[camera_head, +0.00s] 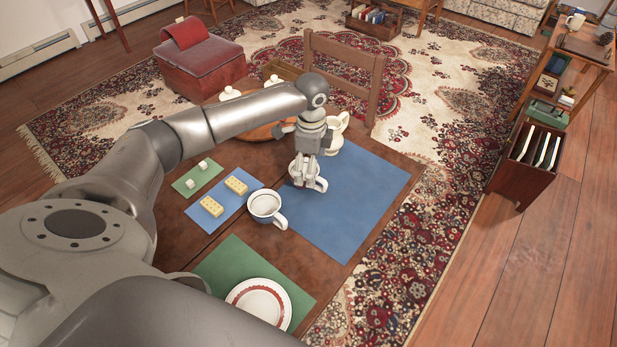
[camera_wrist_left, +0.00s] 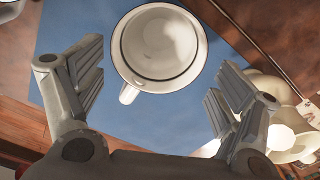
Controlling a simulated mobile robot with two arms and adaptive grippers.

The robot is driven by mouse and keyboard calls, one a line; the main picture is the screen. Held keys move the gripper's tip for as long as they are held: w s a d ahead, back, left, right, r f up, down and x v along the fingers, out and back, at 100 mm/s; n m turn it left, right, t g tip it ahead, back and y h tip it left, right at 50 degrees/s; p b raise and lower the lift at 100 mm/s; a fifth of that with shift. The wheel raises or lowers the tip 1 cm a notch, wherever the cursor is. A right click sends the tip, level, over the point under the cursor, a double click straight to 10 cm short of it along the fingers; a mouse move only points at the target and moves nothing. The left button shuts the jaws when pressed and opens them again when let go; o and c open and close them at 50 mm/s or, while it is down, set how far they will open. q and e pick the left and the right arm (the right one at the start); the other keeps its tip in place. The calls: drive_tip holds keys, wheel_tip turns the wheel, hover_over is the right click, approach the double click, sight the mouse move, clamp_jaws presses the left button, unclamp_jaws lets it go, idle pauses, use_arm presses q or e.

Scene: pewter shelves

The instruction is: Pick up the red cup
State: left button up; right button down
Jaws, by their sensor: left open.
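No cup reads clearly as red. A white cup with a thin dark rim (camera_wrist_left: 158,45) sits upright on the blue mat (camera_head: 355,205); in the head view this cup (camera_head: 321,184) is partly hidden by my left gripper (camera_head: 304,182). In the wrist view my left gripper (camera_wrist_left: 162,75) is open, with its fingers spread on either side below the cup and its handle pointing toward the gripper. It looks empty. A second white cup with a blue rim (camera_head: 265,205) stands nearby; its rim edge (camera_wrist_left: 9,9) shows at the wrist view's corner. My right gripper is not in view.
A cream pitcher (camera_head: 335,135) stands close behind the gripper; it also shows in the wrist view (camera_wrist_left: 283,130). Yellow blocks (camera_head: 212,206) lie on a blue mat, and a red-ringed plate (camera_head: 260,300) sits on a green mat. The blue mat's right part is clear.

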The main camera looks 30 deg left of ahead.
use_arm(q)
drive_tip(key=f, duration=0.3)
drive_tip(key=shift+s+a+f, duration=0.1)
drive_tip(key=shift+s+f, duration=0.15)
drive_tip(key=shift+f, duration=0.15)
drive_tip(key=shift+c, duration=0.9)
drive_tip(key=c, duration=0.9)
drive_tip(key=shift+c, duration=0.7)
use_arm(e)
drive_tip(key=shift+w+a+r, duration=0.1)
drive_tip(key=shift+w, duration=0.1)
